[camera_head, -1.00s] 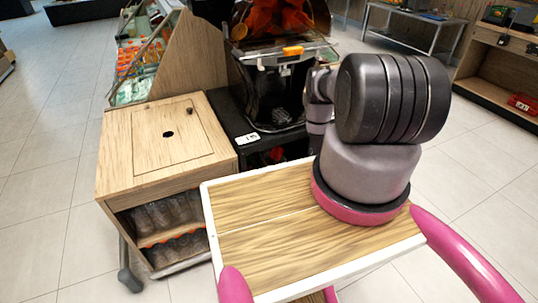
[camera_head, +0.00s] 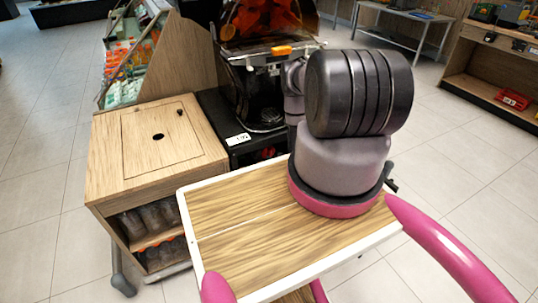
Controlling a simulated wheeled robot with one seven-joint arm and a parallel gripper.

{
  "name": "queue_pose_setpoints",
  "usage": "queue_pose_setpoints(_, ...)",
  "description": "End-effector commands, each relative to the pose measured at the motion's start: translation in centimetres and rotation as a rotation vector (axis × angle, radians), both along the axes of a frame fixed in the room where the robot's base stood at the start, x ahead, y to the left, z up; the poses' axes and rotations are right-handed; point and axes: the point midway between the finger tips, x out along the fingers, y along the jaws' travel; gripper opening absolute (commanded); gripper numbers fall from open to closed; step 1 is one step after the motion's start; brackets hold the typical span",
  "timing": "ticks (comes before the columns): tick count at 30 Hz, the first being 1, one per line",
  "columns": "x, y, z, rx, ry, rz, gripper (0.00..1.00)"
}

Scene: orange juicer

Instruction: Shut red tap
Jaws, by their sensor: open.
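The juicer (camera_head: 262,88) is a dark machine at the upper middle, with oranges behind its clear cover. A small orange-coloured piece (camera_head: 282,50) sits on its front; I cannot tell whether this is the tap. A red round part (camera_head: 268,153) shows low on the black stand below the juicer, partly hidden by my tray and too small to identify. My arm rises in front and bends toward the juicer, hiding the right part of it. My gripper is not visible, so its distance from the juicer cannot be seen.
A wooden cabinet (camera_head: 140,180) with bottles inside stands left of the juicer. A slanted produce display (camera_head: 125,60) is behind it. A metal table (camera_head: 405,22) and a wooden shelf unit (camera_head: 490,70) holding a red box (camera_head: 513,100) stand at upper right. Tiled floor on the right is clear.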

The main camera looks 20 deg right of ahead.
Motion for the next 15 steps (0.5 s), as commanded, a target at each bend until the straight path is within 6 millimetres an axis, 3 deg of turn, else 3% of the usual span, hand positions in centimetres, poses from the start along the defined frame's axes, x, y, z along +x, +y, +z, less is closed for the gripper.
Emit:
queue_pose_setpoints(6, 3.4, 0.0, -1.5, -0.001, 0.0, 0.001, 0.47)
queue_pose_setpoints(15, 5.1, -0.1, -2.2, 0.001, 0.002, -0.002, 0.47)
